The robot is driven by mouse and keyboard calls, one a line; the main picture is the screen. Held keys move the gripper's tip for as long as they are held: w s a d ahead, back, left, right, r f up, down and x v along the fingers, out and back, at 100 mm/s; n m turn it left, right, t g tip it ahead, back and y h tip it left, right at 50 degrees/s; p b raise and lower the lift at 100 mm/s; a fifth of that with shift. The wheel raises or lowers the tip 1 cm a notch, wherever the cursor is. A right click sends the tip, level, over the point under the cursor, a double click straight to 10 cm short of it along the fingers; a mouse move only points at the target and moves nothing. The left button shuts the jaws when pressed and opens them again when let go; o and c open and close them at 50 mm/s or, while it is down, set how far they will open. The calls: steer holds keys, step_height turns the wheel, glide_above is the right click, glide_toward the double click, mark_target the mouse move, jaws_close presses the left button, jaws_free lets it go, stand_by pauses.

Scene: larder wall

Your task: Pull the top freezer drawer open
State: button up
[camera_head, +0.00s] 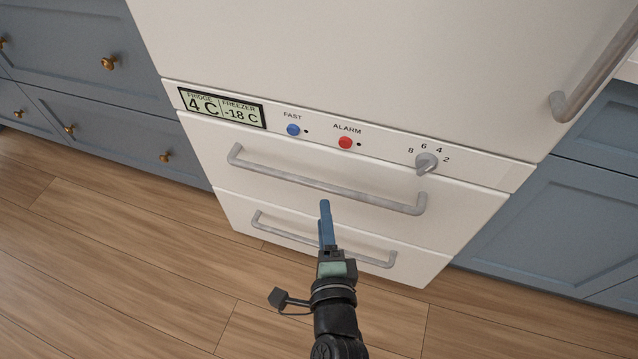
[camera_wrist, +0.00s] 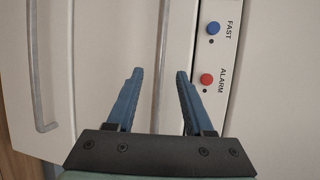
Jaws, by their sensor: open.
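The top freezer drawer (camera_head: 285,160) is a white front under the control strip, flush with the strip and the drawer below. Its grey bar handle (camera_head: 320,187) runs across it. My gripper (camera_head: 325,204) is in front of this drawer, its blue fingers pointing at the handle from just below it in the picture. I cannot tell how far ahead of the fingertips the handle lies. Nothing is held.
The lower freezer drawer has its own handle (camera_head: 375,260), partly behind my gripper. The control strip carries a display (camera_head: 222,107), a blue button (camera_head: 293,130), a red button (camera_head: 345,142) and a dial (camera_head: 427,162). Blue cabinets flank the fridge. The wooden floor (camera_head: 120,250) is clear.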

mark_target(320, 183)
steer(key=w, duration=0.3)
steer(key=w+f+b, duration=0.1)
steer(key=w, duration=0.5)
steer(key=shift+w+a+f+b, duration=0.15)
steer(key=shift+a+f+b, duration=0.2)
steer(key=shift+a, duration=0.05)
steer(key=shift+c, duration=0.3)
jaws_close()
stand_by(0.7)
